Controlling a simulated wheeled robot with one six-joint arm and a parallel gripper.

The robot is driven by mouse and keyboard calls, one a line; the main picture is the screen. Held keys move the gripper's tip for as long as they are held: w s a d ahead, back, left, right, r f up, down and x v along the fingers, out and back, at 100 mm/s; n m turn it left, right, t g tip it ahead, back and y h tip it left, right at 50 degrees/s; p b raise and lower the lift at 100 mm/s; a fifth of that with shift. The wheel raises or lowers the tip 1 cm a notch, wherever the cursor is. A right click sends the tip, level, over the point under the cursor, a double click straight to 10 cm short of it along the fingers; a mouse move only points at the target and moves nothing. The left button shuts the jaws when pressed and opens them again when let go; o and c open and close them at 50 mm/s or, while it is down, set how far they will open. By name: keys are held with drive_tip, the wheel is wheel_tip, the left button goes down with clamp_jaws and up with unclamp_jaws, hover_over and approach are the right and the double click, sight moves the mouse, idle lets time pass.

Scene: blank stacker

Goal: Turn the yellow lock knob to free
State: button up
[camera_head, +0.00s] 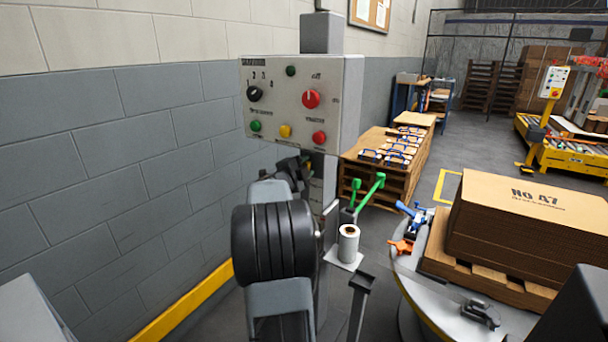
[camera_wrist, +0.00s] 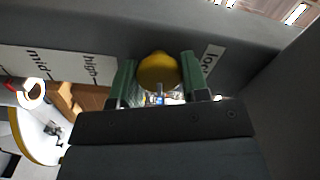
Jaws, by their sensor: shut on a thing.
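The yellow lock knob (camera_wrist: 157,72) shows in the wrist view as a rounded piece at the upper middle, in front of a grey surface. My gripper (camera_wrist: 158,80) has its two green fingers on either side of the knob and is shut on it. White labels reading "mid" and "high" lie to the left of the knob, and a partly hidden one that seems to read "lock" (camera_wrist: 212,60) lies to the right. In the head view I cannot make out the knob; my arm hides part of the column there.
A grey control box (camera_head: 303,100) with knobs and buttons stands above my arm in the head view. A roll on a small shelf (camera_head: 347,259) and green levers (camera_head: 375,186) are close by. A cardboard stack (camera_head: 525,220) lies on a pallet at right. A block wall bounds the left.

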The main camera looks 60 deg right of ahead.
drive_tip(key=shift+f+m+b, duration=0.1)
drive_tip(key=shift+m+b, duration=0.45)
drive_tip(key=shift+m, duration=0.25)
drive_tip(key=o, duration=0.9)
drive_tip(key=shift+a, duration=0.1)
drive_tip(key=a+p, duration=0.1)
drive_tip(key=a, duration=1.2)
drive_tip(key=shift+a+p, duration=0.35)
